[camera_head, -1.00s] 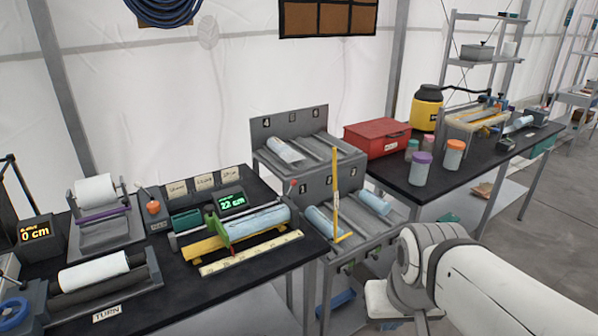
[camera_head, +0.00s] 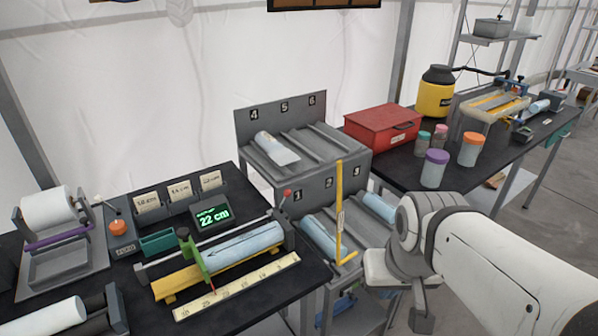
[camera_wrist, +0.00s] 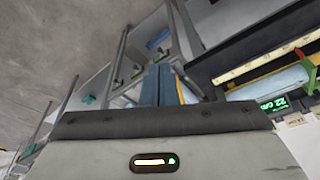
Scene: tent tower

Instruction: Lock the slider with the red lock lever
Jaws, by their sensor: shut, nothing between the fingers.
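The measuring rig stands on the black bench. Its green slider (camera_head: 197,258) is upright on a yellow rail (camera_head: 172,284), touching or close to the left end of a pale blue roll (camera_head: 245,243). A small red part (camera_wrist: 301,54) shows beside the slider in the wrist view; I cannot make out its angle. My gripper (camera_wrist: 157,85) is shut and empty, well away from the slider. In the head view my arm is at the right, and the fingertips are not clear.
A display (camera_head: 212,217) reads 22 cm behind the rig, and a pale ruler (camera_head: 240,287) lies in front. A grey numbered rack (camera_head: 256,118) with rolls and a yellow upright (camera_head: 339,200) stands right of the bench. A red box (camera_head: 382,127) and jars are beyond.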

